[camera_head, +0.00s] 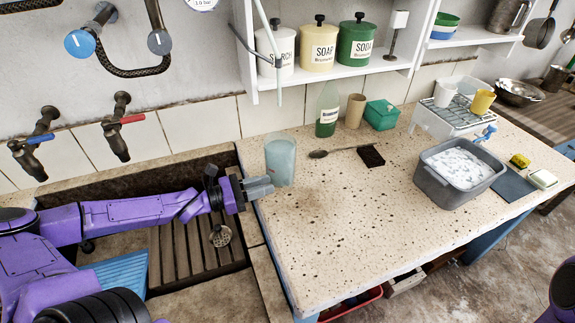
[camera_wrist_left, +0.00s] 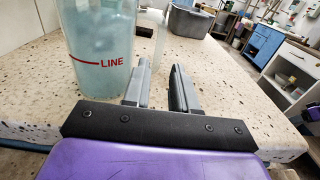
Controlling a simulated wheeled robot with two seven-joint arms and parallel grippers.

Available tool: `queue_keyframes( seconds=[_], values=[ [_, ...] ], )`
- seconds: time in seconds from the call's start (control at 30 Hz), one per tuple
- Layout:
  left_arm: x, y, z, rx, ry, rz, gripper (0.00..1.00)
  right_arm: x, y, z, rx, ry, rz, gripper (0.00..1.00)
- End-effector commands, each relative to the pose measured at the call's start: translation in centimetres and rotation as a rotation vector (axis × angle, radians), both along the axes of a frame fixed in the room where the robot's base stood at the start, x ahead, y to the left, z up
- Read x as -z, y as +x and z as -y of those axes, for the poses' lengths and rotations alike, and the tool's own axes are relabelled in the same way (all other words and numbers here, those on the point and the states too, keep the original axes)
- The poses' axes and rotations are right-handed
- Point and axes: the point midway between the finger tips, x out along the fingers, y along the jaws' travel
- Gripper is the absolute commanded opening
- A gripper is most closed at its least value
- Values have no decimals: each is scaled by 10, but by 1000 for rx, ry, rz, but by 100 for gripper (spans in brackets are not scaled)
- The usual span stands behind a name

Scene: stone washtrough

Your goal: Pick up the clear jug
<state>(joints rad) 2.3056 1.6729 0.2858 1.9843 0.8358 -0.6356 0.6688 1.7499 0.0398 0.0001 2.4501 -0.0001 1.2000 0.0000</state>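The clear jug (camera_head: 280,160) stands upright on the speckled counter, near its left edge beside the trough. It looks pale blue and see-through. In the left wrist view the jug (camera_wrist_left: 98,50) is large at the upper left, with a red line marked "LINE". My left gripper (camera_head: 258,188) is at the jug's near left side in the head view. In the wrist view its two grey fingers (camera_wrist_left: 160,85) are apart with nothing between them, and the jug is to the left of both. Whether a finger touches the jug I cannot tell. My right gripper is not in view.
Behind the jug are a green bottle (camera_head: 327,110), a brown cup (camera_head: 355,111) and a green box (camera_head: 381,115). A spoon (camera_head: 318,154) lies to its right. A shelf (camera_head: 340,72) overhangs the back. A grey basin (camera_head: 462,180) stands farther right. The counter's front middle is clear.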

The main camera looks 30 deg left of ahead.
Motion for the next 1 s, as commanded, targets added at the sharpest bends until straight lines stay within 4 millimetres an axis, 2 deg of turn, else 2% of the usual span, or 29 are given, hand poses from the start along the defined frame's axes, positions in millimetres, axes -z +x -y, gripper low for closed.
queue_keyframes(
  seconds=[0.03,0.2,0.3,0.47,0.73,0.97,1.0],
  values=[
    [7,2,2,1,1,1,27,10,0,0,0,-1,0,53],
    [12,21,19,4,3,-2,27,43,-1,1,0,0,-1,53],
    [8,32,27,2,5,-2,27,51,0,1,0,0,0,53],
    [4,44,39,4,5,-5,27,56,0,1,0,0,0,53],
    [0,78,66,7,5,-3,27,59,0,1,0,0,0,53],
    [-2,81,67,3,2,-1,27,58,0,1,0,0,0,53],
    [-2,81,67,3,2,-1,20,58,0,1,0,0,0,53]
  ],
)
